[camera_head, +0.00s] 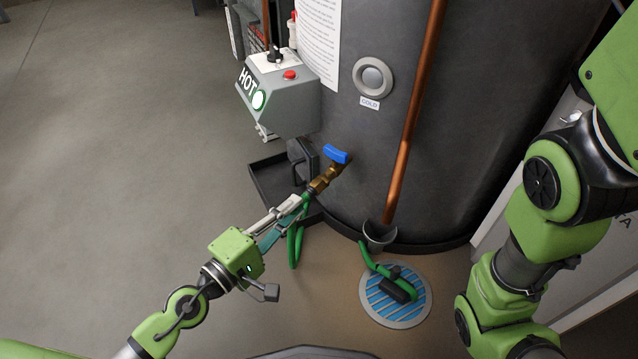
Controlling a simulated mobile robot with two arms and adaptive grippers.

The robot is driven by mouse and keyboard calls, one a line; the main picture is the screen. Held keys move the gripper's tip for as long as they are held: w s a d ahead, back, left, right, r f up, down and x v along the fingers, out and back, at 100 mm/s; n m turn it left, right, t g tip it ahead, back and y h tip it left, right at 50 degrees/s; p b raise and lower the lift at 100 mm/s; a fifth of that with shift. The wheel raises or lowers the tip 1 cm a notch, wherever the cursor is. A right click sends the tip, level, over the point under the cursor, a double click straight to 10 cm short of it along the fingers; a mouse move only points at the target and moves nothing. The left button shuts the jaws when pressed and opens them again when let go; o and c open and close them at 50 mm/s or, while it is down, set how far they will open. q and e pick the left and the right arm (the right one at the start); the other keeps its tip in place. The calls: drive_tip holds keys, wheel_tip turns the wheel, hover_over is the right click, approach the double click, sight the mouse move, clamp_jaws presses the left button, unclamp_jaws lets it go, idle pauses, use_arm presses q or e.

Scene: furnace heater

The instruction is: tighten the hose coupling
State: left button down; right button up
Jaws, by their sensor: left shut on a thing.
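The brass hose coupling (322,182) sits at the end of the drain valve low on the dark tank, below its blue handle (337,155). My left gripper (303,201) reaches in from the lower left with its fingertips at the coupling, shut on it. The fingers partly cover the coupling's lower end. A green hose (295,246) hangs down from there toward the floor. My right arm shows at the right edge, but its gripper is not in view.
The dark tank (470,130) fills the upper right, with a copper pipe (410,125) down its front. A grey control box (280,100) marked HOT hangs at its left. A floor drain (420,312) with blue slats has a green hose end (375,262) over it. Floor at left is clear.

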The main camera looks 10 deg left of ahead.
use_arm(q)
drive_tip(key=shift+f, duration=0.1)
drive_tip(key=shift+m, duration=0.6)
drive_tip(key=c, duration=2.3)
unclamp_jaws()
drive_tip(key=shift+m, duration=0.3)
drive_tip(key=o, duration=0.3)
drive_tip(key=shift+a, duration=0.1)
drive_tip(key=shift+o, duration=0.2)
drive_tip(key=v, duration=1.2)
drive_tip(key=shift+s, duration=0.1)
